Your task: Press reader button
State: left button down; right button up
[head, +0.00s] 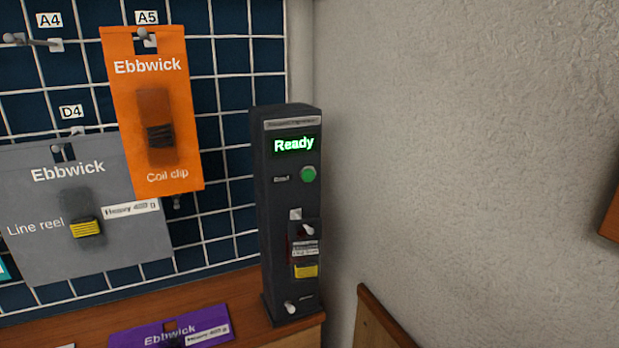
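The reader is a tall dark grey box (264,215) standing at the right end of the wooden shelf in the head view. Its lit display (294,144) reads "Ready" in green letters. A round green button (308,174) sits below the display, with a small label to its left. Lower on the front are a small white knob, a yellow block (305,270) in a recess and a white peg (291,308) near the bottom. Neither of my grippers is in the head view.
A blue grid pegboard (232,95) stands left of the reader. An orange Ebbwick card (120,120) and a grey one (40,240) hang on it. A purple card (150,335) lies on the shelf (245,292). A plain wall (450,150) rises at right.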

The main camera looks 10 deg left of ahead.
jog(key=shift+a, duration=0.3)
jog(key=shift+s, duration=0.25)
jog(key=shift+s+d, duration=0.2)
jog(key=shift+s, duration=0.05)
jog(key=shift+w+d, duration=0.15)
jog(key=shift+d, duration=0.15)
jog(key=shift+w+a, duration=0.15)
jog(key=shift+w, duration=0.25)
jog(key=shift+a, duration=0.1)
